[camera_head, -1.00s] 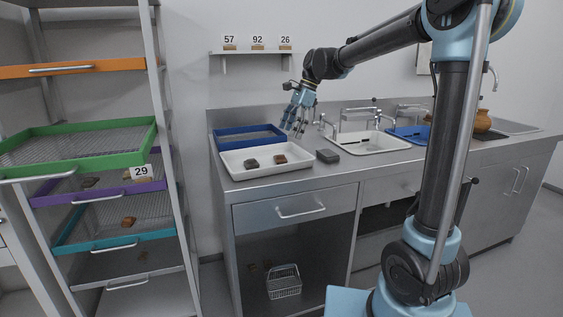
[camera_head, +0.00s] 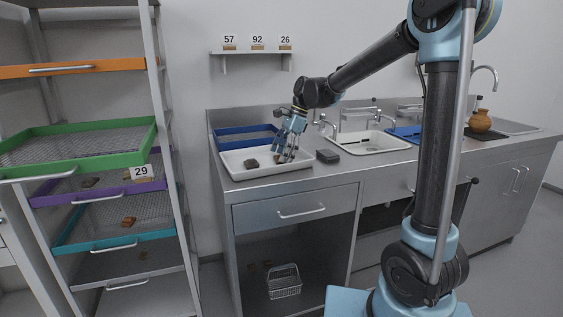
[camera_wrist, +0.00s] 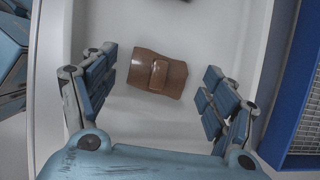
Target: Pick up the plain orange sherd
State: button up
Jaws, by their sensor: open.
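An orange-brown sherd (camera_wrist: 157,74) lies in the white tray (camera_wrist: 225,22). It has a small raised rectangular piece on its face, so it does not look wholly plain. My gripper (camera_wrist: 160,62) is open, with a finger on each side of the sherd and visible gaps to both. In the head view my gripper (camera_head: 287,158) reaches down over the right part of the white tray (camera_head: 240,176), and its fingers largely hide the sherd there. I cannot tell the exact height of the fingertips above the tray floor.
A dark grey-green sherd (camera_head: 251,163) lies left in the white tray. A blue tray (camera_head: 246,131) stands behind it, and a dark block (camera_head: 328,156) lies to its right. The sink (camera_head: 362,143) is further right. A shelf rack with coloured trays (camera_head: 90,160) stands at left.

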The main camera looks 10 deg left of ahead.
jog(key=c, duration=1.2)
